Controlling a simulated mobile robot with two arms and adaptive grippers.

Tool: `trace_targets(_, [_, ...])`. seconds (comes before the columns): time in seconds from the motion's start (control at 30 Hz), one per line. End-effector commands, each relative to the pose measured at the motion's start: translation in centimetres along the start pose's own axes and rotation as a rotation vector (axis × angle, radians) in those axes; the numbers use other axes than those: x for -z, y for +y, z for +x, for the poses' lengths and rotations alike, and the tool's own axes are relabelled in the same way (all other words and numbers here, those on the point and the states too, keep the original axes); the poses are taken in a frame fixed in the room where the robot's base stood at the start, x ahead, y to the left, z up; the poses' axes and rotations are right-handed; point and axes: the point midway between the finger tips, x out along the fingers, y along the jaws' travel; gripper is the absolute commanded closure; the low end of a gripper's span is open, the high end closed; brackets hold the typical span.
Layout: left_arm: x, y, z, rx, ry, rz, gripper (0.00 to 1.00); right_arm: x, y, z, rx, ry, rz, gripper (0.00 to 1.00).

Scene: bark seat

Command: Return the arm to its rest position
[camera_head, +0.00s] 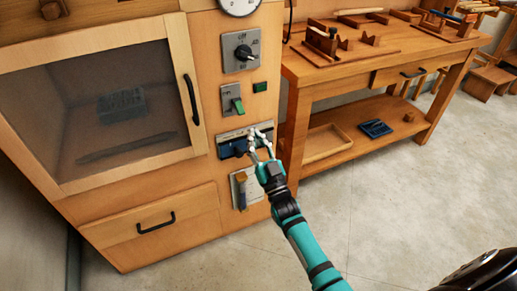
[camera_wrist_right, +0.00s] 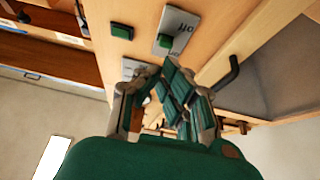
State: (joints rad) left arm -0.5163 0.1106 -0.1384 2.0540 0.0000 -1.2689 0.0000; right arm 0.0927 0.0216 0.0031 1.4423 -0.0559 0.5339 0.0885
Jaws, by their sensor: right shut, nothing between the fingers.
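My right arm (camera_head: 312,248), teal and black, reaches in from the lower right of the head view. Its gripper (camera_head: 260,138) is shut and empty, in front of the lower part of the cabinet's control column. It overlaps a panel with a dark blue part (camera_head: 231,148), which it partly hides; I cannot tell whether they touch. In the right wrist view the gripper's fingers (camera_wrist_right: 168,90) lie below a grey switch plate (camera_wrist_right: 178,27) with a green switch. My left gripper is out of view.
The wooden cabinet (camera_head: 160,230) has a glazed door (camera_head: 120,105) with a black handle (camera_head: 190,100). A dial switch (camera_head: 243,52) and a green lever switch (camera_head: 232,105) sit above the gripper. A workbench (camera_head: 345,68) stands at right. The floor (camera_head: 400,195) in front is clear.

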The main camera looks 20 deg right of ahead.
Motion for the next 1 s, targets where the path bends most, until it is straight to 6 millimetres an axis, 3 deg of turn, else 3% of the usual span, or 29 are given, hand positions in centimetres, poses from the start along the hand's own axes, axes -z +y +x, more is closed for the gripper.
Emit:
trace_targets(0.2, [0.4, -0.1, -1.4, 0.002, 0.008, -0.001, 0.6, -0.5, 0.1, -0.4, 0.001, 0.001, 0.0, 1.0])
trace_targets(0.77, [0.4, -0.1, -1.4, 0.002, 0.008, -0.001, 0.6, -1.1, 0.0, -0.8, 0.001, -0.035, -0.001, 1.0])
trace_targets(0.87, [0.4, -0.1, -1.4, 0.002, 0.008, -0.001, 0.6, -3.1, -0.2, -2.5, 0.001, -0.161, -0.006, 1.0])
trace_targets(0.97, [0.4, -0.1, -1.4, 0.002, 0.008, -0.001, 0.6, -6.3, -0.6, -6.0, 0.005, -0.383, -0.014, 1.0])
trace_targets(1.0, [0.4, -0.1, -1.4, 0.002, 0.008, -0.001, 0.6, -7.7, -0.8, -8.0, 0.008, -0.492, -0.019, 1.0])
